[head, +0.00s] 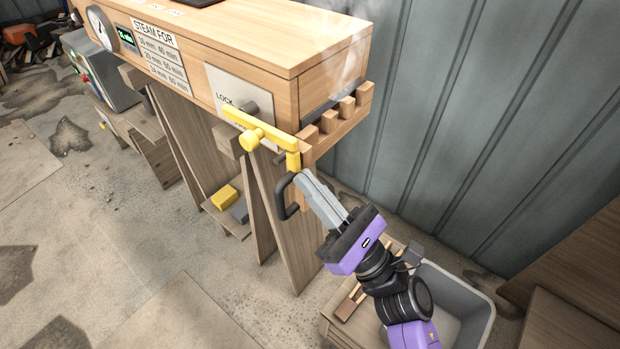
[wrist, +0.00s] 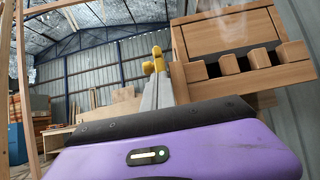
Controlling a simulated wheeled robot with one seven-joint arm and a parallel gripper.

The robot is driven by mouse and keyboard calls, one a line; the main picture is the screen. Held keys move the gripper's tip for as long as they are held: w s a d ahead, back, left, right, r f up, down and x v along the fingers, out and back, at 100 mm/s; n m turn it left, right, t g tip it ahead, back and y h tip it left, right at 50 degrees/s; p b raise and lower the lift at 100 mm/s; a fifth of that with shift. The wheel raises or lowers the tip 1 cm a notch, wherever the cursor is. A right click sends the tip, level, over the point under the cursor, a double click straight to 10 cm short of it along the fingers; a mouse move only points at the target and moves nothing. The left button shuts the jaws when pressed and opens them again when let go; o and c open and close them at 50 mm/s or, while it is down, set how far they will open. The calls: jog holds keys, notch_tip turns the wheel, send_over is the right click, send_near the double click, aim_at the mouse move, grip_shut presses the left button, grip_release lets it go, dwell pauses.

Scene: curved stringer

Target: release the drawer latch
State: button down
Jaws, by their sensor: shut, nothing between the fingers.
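The yellow latch bar (head: 268,131) lies across a pale plate marked LOCK (head: 228,92) on the front of the long wooden box, near its right end. A yellow knob (head: 250,140) sits on the bar, and a yellow block hangs at its right end. The drawer's slotted wooden end (head: 336,130) sticks out at the box's right end. My gripper (head: 303,177) is shut and empty, its grey fingertips just below the yellow block. In the wrist view the fingers (wrist: 157,80) point at a yellow part (wrist: 154,63); I cannot tell whether they touch it.
A black handle (head: 281,200) hangs just left of my fingers. Wooden legs (head: 270,205) stand under the box. A grey bin (head: 468,290) is at lower right, and a corrugated wall (head: 460,120) is behind.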

jog(key=shift+s+d+r+g+h+p, duration=0.15)
jog(key=shift+r+g+h+p, duration=0.2)
jog(key=shift+r+p, duration=1.05)
jog(key=shift+s+d+r+g+h+p, duration=0.1)
jog(key=shift+r+g+h+p, duration=0.25)
jog(key=shift+p, duration=2.05)
jog(key=shift+s+d+r+g+h+p, duration=0.15)
jog(key=shift+r+h+p, duration=0.6)
jog(key=shift+p, duration=1.15)
notch_tip(320, 180, up, 10)
jog(key=w+a+g+h+p, duration=0.1)
jog(key=a+g+h+p, duration=0.1)
jog(key=p, duration=1.3)
jog(key=shift+w+p, duration=0.3)
jog(key=shift+w, duration=0.1)
jog(key=shift+f, duration=0.1)
